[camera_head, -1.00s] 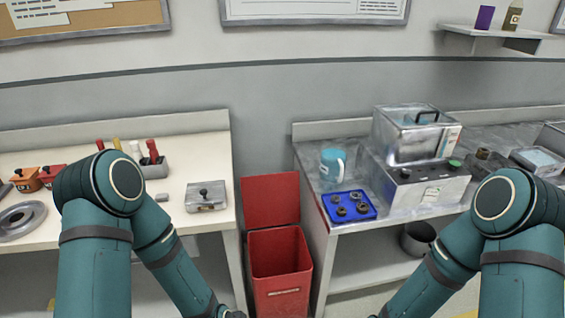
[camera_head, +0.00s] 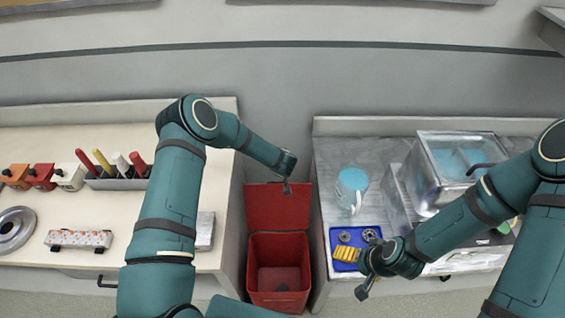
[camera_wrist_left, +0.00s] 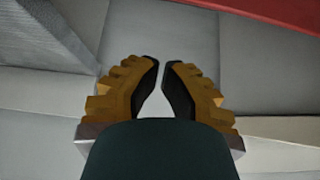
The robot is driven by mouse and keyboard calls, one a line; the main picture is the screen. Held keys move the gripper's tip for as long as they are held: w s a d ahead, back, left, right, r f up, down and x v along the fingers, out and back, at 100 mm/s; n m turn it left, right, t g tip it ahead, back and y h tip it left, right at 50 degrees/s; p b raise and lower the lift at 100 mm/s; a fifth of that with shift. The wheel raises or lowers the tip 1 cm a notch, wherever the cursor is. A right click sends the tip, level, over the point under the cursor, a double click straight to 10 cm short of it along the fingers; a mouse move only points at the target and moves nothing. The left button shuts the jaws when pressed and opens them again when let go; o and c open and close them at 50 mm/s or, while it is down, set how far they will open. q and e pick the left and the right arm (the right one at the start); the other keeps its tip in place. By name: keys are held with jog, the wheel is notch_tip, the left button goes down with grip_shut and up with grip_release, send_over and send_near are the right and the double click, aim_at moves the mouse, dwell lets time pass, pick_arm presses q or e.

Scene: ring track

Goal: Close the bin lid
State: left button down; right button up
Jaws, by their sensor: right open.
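The red bin (camera_head: 270,288) stands on the floor in the gap between two benches. Its red lid (camera_head: 278,207) is raised and leans back toward the wall. The bin is open, with a small dark patch inside. My left gripper (camera_head: 287,188) is at the lid's upper right edge; whether it touches is unclear. In the left wrist view (camera_wrist_left: 161,72) its fingertips are close together with a narrow gap and nothing between them. A red edge (camera_wrist_left: 275,10) shows at that view's upper right. My right gripper (camera_head: 352,272) is open and empty at the right bench's front edge.
The right bench holds a blue tray (camera_head: 340,238) with dark rings, a blue mug (camera_head: 351,188) and a clear-lidded machine (camera_head: 455,170). The left bench (camera_head: 30,135) holds blocks, a tool rack (camera_head: 118,184) and a metal disc (camera_head: 14,230). The benches flank the bin closely.

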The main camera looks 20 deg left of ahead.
jog(key=shift+s+f+b, duration=0.2)
jog(key=shift+f+b, duration=0.65)
jog(key=shift+f, duration=0.05)
pick_arm(q)
notch_tip(320, 180, down, 8)
jog(key=w, duration=0.1)
jog(key=shift+w+a+r+p, duration=0.2)
jog(key=shift+a+p, duration=0.1)
jog(key=shift+p, duration=0.15)
pick_arm(e)
jog(key=shift+r, duration=0.45)
